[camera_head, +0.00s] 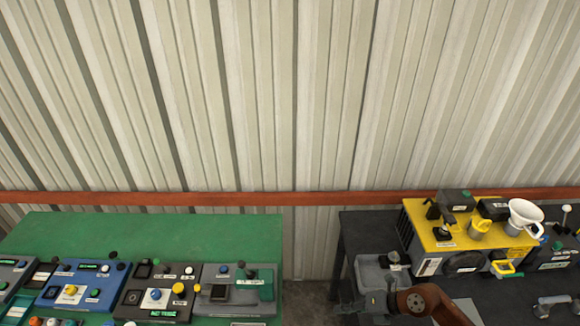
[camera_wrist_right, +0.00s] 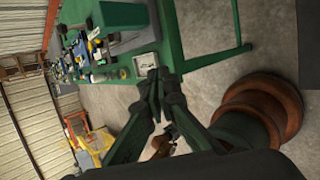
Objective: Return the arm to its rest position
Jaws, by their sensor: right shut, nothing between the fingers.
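My right gripper (camera_head: 374,302) shows low in the head view, at the front left part of the dark table, with my copper-coloured arm link to its right. In the right wrist view its two dark green fingers (camera_wrist_right: 160,77) come together at the tips, shut and with nothing between them. My left gripper is in neither view.
A dark table (camera_head: 352,232) bears a yellow machine (camera_head: 440,235) with a white funnel (camera_head: 525,212) and a grey sink-like box (camera_head: 370,270) near my gripper. A green table (camera_head: 150,232) with several control panels stands at left. A floor gap (camera_head: 306,291) separates them.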

